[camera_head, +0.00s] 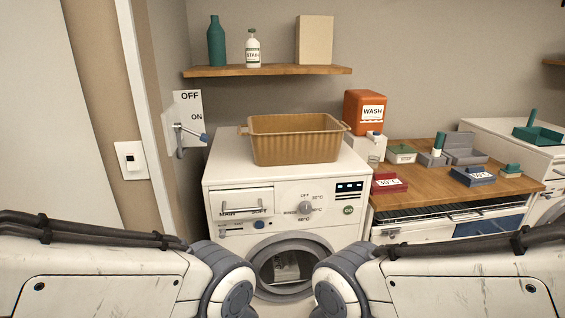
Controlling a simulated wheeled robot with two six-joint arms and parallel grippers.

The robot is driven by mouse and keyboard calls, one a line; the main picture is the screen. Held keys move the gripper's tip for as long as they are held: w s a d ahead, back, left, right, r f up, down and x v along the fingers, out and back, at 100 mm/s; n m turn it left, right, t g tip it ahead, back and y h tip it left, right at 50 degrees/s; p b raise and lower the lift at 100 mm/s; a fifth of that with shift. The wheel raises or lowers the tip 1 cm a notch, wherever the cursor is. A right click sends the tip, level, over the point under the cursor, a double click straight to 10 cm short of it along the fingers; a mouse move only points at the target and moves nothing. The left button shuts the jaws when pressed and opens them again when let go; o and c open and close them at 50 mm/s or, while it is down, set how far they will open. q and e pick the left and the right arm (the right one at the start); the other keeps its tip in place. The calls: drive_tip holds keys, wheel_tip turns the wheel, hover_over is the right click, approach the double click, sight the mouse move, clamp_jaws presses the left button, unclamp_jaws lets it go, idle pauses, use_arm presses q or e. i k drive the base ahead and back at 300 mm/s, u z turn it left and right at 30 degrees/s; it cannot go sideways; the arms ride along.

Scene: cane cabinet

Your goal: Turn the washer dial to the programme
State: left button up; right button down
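The white washer (335,178) stands in the middle, with its round door (287,264) at the lower front. The grey washer dial (305,208) is on its front panel, ringed by small marks including OFF at the top and temperatures. The pointer is too small to tell which mark it faces. A red block with a card reading 30°C (390,183) lies on the wooden counter right of the washer. Both my arms come in at the lower left and lower right, below the dial and apart from it. Neither gripper is in view.
A tan basket (296,138) sits on the washer. A detergent drawer (242,201) is left of the dial. An OFF/ON lever (190,132) is on the left wall. An orange WASH container (364,108) stands behind right. Space before the dial is clear.

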sight(305, 207)
drive_tip(key=k, duration=0.5)
drive_tip(key=z, duration=1.7)
drive_tip(key=i, duration=0.7)
drive_tip(key=u, duration=2)
